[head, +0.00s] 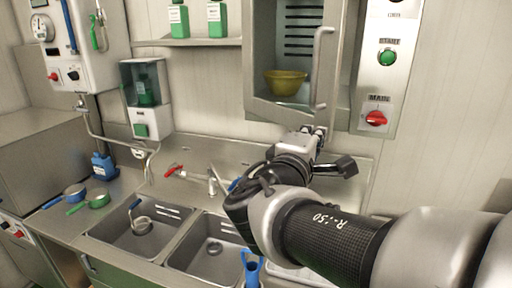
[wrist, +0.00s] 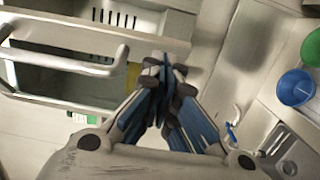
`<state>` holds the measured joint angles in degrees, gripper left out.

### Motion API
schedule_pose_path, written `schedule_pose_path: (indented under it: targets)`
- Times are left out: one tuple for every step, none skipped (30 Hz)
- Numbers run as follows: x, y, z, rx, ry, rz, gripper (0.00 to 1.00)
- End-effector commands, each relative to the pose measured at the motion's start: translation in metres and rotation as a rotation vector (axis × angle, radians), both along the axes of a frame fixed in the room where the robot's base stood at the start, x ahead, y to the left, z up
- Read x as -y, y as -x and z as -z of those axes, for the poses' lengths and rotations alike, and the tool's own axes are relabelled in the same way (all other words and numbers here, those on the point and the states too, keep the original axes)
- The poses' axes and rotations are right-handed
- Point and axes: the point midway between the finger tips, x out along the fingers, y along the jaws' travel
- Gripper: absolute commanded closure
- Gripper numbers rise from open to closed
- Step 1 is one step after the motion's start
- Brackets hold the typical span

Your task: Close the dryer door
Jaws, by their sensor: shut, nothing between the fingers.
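The dryer (head: 262,60) is a steel wall cabinet with a slotted back, and its inside shows. A yellow bowl (head: 286,82) sits in it. The door's pale bar handle (head: 321,70) stands upright at the cabinet's right side; how far the door stands open is hard to tell. My gripper (head: 313,131) is shut and empty, just below the handle's lower end in the head view. In the wrist view, the handle (wrist: 75,66) lies left of my closed fingertips (wrist: 164,66), with a gap between. Whether they touch the door is not clear.
A control panel with a green START button (head: 387,57) and red MAIN knob (head: 375,118) is right of the dryer. Below are two sinks (head: 140,228) and a tap (head: 212,184). A shelf (head: 205,42) with green bottles is to the left.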

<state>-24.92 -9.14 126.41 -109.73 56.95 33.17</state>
Motion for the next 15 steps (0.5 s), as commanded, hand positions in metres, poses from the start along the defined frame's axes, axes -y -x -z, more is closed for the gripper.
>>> schedule_pose_path:
  targets:
    - [0.015,-0.007,0.008,0.004,-0.003,0.015,1.00]
    - [0.022,-0.011,0.008,0.004,-0.001,0.018,1.00]
    - [0.032,-0.017,0.008,0.004,-0.003,0.021,1.00]
    - [0.039,-0.021,0.008,0.002,-0.002,0.023,1.00]
    - [0.046,-0.026,0.008,0.003,-0.002,0.024,1.00]
    - [0.055,-0.033,0.008,0.002,-0.002,0.024,1.00]
    - [0.062,-0.038,0.008,0.002,-0.001,0.024,1.00]
    - [0.068,-0.043,0.007,0.002,-0.001,0.024,1.00]
    - [0.076,-0.051,0.007,0.002,-0.001,0.023,1.00]
    - [0.081,-0.056,0.007,0.001,-0.001,0.023,1.00]
    - [0.086,-0.062,0.007,0.000,-0.001,0.021,1.00]
    - [0.093,-0.069,0.007,0.000,-0.001,0.021,1.00]
    - [0.097,-0.074,0.006,0.000,-0.001,0.021,1.00]
    - [0.101,-0.080,0.006,0.000,-0.001,0.020,1.00]
    - [0.107,-0.086,0.005,0.000,-0.001,0.019,1.00]
